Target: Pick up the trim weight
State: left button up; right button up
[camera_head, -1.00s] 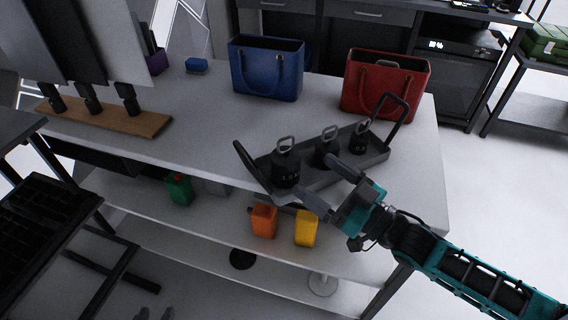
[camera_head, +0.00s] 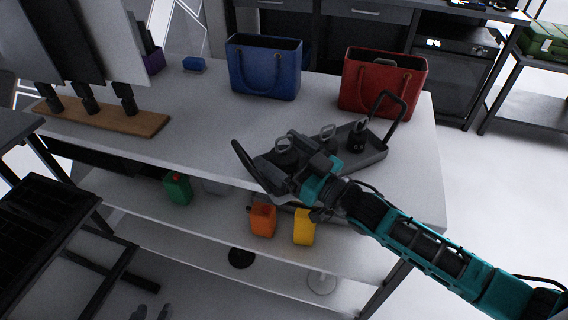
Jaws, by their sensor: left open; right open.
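Three black weights with metal ring handles stand in a grey tray (camera_head: 375,158) on the table, largest at the left, smallest at the right. I cannot tell which one is the trim weight. My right gripper (camera_head: 280,160) is open, over the tray's left part at the large weight (camera_head: 285,143) and hiding its lower body. Whether it touches the weight is unclear. The middle weight (camera_head: 327,134) is partly hidden behind the gripper. The small weight (camera_head: 357,139) stands clear. My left gripper (camera_head: 152,313) is open and empty at the bottom edge, only its fingertips showing.
The tray has upright black handles at both ends. A blue bag (camera_head: 264,70) and a red bag (camera_head: 380,82) stand behind it. A wooden stand (camera_head: 105,120) is at the left. Orange, yellow and green canisters sit on the shelf below. The tabletop left of the tray is clear.

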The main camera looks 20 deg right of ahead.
grip_shut()
dwell(0.8)
jog(key=shift+r, duration=0.35)
